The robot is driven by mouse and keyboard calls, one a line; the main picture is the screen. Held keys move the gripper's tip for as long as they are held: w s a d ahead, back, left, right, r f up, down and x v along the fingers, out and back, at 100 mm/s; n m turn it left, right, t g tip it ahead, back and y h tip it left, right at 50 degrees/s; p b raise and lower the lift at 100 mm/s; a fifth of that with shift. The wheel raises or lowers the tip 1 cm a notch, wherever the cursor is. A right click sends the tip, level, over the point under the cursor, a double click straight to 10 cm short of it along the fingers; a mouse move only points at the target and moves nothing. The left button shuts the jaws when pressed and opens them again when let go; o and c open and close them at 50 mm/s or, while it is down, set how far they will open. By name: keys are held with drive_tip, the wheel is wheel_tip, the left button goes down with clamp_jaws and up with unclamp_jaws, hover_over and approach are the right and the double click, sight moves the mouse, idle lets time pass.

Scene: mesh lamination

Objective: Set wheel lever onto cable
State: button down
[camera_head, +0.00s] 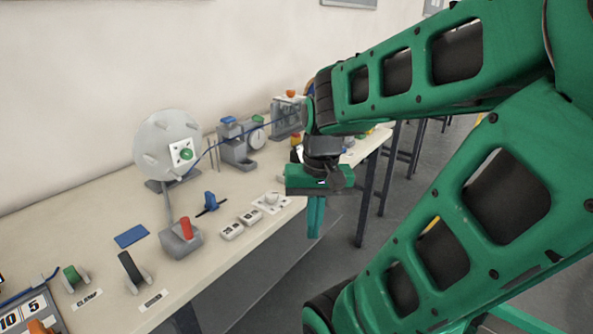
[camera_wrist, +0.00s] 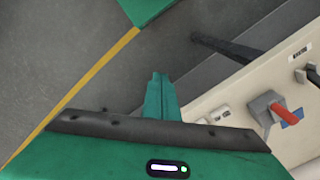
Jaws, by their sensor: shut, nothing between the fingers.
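A pale grey wheel disc (camera_head: 150,143) with a green-knobbed hub (camera_head: 186,154) stands upright at the back of the table. A blue cable (camera_head: 232,139) runs from the wheel toward the devices on the right. In front of the wheel, a grey block with a red lever (camera_head: 185,229) stands on the table; the red lever also shows at the right of the wrist view (camera_wrist: 286,115). I cannot tell which lever belongs to the wheel. My gripper (camera_head: 315,232) is shut and empty, pointing down off the table's front edge, right of the red lever. Its fingers also show in the wrist view (camera_wrist: 158,78).
A blue-topped grey device (camera_head: 238,150) stands right of the wheel. A small blue lever (camera_head: 210,202), white number blocks (camera_head: 232,231) and a white knob (camera_head: 271,199) lie along the front. Black (camera_head: 130,269) and green (camera_head: 73,275) levers are front left. Open floor lies below my gripper.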

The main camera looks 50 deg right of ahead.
drive_tip(key=w+d+f+m+t, duration=0.1)
drive_tip(key=w+d+m+t, duration=0.3)
drive_tip(key=w+d+m, duration=1)
drive_tip(key=d+r+m+t, duration=0.1)
drive_tip(key=d+m+t, duration=0.3)
drive_tip(key=d+m, duration=0.7)
drive_tip(key=shift+w+m, duration=0.3)
drive_tip(key=shift+m, duration=0.5)
drive_tip(key=shift+y, duration=0.3)
drive_tip(key=x, duration=0.9)
drive_tip(key=shift+w+f, duration=0.2)
drive_tip(key=shift+w, duration=0.05)
drive_tip(key=w, duration=0.1)
drive_tip(key=w+r, duration=0.1)
drive_tip(key=w, duration=0.1)
drive_tip(key=shift+r, duration=0.1)
drive_tip(key=shift+w+r, duration=0.3)
drive_tip(key=shift+w, duration=0.1)
